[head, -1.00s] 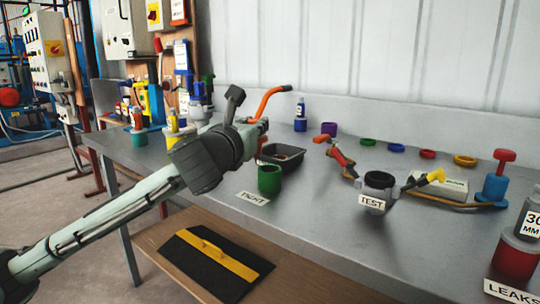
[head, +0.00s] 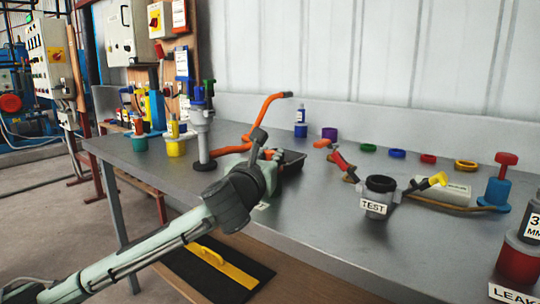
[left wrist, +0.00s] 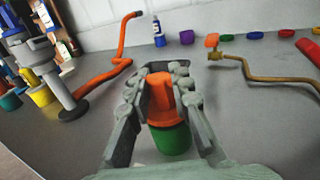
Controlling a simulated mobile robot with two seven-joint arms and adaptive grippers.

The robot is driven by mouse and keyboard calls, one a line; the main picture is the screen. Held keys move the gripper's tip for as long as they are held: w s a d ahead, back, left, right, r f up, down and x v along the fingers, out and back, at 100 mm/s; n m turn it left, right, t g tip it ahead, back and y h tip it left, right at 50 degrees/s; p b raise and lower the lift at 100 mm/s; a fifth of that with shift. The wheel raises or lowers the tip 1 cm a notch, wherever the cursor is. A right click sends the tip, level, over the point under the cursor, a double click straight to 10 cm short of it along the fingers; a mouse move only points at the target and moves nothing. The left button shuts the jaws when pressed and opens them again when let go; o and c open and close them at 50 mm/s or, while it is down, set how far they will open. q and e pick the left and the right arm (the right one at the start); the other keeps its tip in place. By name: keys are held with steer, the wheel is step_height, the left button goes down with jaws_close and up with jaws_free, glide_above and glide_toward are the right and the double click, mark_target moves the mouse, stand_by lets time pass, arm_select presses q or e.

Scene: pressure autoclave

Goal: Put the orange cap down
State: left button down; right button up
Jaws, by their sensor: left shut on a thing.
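My left gripper (left wrist: 160,90) is shut on the orange cap (left wrist: 161,100), which sits between its two fingers in the left wrist view. A green cup (left wrist: 171,142) shows directly beneath the cap in that view. I cannot tell whether the cap is resting in the cup or held just above it. My right gripper is in neither view.
A grey pump (head: 203,135) and an orange hose (head: 262,108) stand to the left. The TEST fixture (head: 381,190) is to the right. Several coloured rings lie along the back of the grey bench (head: 300,215).

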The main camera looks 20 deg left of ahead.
arm_select(q)
steer(key=shift+f, duration=0.3)
steer(key=c, duration=1.4)
jaws_free()
steer(key=shift+r, duration=0.1)
steer(key=shift+r, duration=0.35)
steer(key=s, duration=1.2)
steer(key=shift+d, duration=0.25)
